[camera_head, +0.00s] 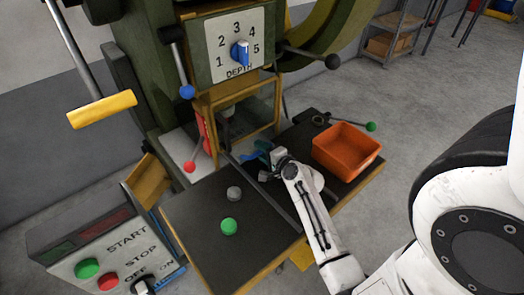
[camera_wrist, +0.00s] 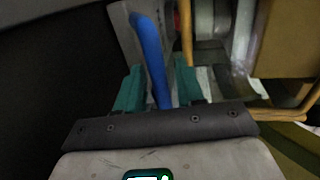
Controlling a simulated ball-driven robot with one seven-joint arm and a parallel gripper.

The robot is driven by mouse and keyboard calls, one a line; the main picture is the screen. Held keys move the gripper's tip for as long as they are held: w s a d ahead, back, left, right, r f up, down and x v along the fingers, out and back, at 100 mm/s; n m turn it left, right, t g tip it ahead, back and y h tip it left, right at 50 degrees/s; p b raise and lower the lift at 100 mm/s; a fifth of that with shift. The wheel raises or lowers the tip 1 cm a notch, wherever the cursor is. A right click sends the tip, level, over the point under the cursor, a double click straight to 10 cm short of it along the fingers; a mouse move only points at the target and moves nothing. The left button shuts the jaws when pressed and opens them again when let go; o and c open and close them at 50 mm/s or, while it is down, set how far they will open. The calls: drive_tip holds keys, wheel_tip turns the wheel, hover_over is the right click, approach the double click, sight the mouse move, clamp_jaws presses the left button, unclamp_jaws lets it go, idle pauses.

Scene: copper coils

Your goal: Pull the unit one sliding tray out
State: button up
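A blue handle (camera_head: 250,156) shows beside my gripper in the head view, at the inner edge of the dark worktop below the machine's opening. In the wrist view the blue handle (camera_wrist: 150,55) is a slanted bar running between my two teal fingers. My gripper (camera_wrist: 158,88) is open around the bar, with narrow gaps seen on either side. In the head view my gripper (camera_head: 263,151) is low over the worktop and partly hidden by my own wrist. A grey plate at the handle's far end (camera_wrist: 128,35) may be the sliding tray; I cannot tell its extent.
An orange bin (camera_head: 346,150) stands right of my arm. A depth dial (camera_head: 239,54), a red-balled lever (camera_head: 190,167) and a start-stop panel (camera_head: 97,265) are nearby.

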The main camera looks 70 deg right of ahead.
drive_tip(key=shift+c, duration=0.2)
clamp_jaws()
idle(0.3)
